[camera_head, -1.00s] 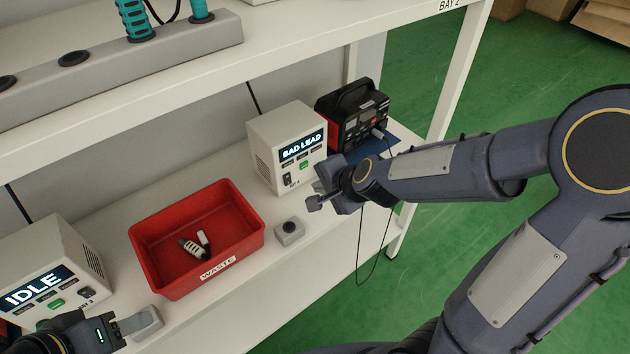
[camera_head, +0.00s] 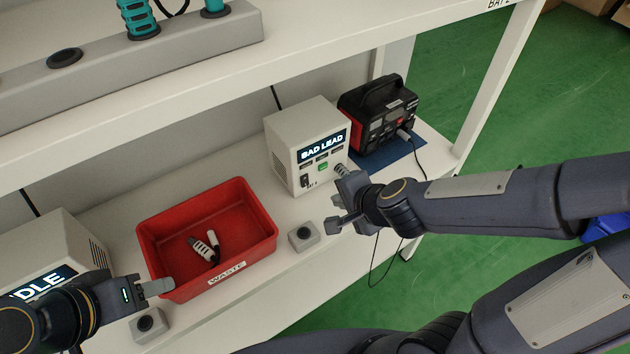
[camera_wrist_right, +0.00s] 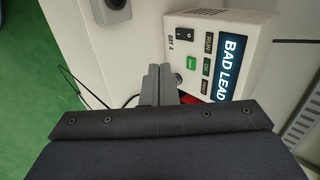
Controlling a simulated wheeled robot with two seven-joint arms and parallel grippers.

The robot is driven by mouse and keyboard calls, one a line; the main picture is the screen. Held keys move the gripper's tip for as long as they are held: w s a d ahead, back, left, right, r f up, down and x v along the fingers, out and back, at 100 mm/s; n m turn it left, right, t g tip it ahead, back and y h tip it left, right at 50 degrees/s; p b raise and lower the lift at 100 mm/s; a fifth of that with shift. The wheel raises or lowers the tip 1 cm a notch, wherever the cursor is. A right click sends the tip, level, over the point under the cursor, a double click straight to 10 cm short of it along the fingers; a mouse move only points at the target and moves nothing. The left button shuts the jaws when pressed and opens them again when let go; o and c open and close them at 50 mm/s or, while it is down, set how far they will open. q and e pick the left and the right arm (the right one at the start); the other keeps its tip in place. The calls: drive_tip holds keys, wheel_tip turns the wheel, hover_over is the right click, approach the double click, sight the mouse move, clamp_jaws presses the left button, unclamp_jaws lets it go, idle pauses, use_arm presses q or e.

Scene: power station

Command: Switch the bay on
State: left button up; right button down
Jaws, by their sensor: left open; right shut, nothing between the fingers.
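A white tester box (camera_head: 290,150) shows "BAD LEAD" on its screen (camera_head: 322,147). Its front has a black rocker switch (camera_head: 306,180) and a green button (camera_head: 323,167); in the right wrist view the rocker (camera_wrist_right: 195,25) and green button (camera_wrist_right: 191,63) are clear. My right gripper (camera_head: 342,205) is shut and empty, just in front of the box's lower right. In the right wrist view its fingers (camera_wrist_right: 158,78) point at the box, apart from the green button. A ribbed grey piece (camera_head: 341,170) is partly hidden behind it. My left gripper (camera_head: 160,287) is open at the red bin's left front corner.
The red waste bin (camera_head: 163,232) holds a ribbed white-and-black connector (camera_head: 204,248). Small grey button boxes stand at right (camera_head: 304,237) and left (camera_head: 149,325). A black-and-red power unit (camera_head: 378,115) sits on a blue mat (camera_head: 400,150); its cable hangs over the shelf edge. An upper shelf (camera_head: 200,105) overhangs.

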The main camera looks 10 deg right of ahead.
sight(305, 181)
drive_tip(key=b+x, duration=0.7)
drive_tip(key=x, duration=0.3)
drive_tip(key=shift+f, duration=0.25)
drive_tip(key=w, duration=0.1)
drive_tip(key=w+a+p, duration=0.1)
drive_tip(key=w, duration=0.1)
drive_tip(key=shift+w+a+r, duration=0.1)
drive_tip(key=shift+a, duration=0.05)
drive_tip(key=shift+w+a, duration=0.15)
drive_tip(key=shift+w, duration=0.2)
drive_tip(key=shift+w, duration=0.15)
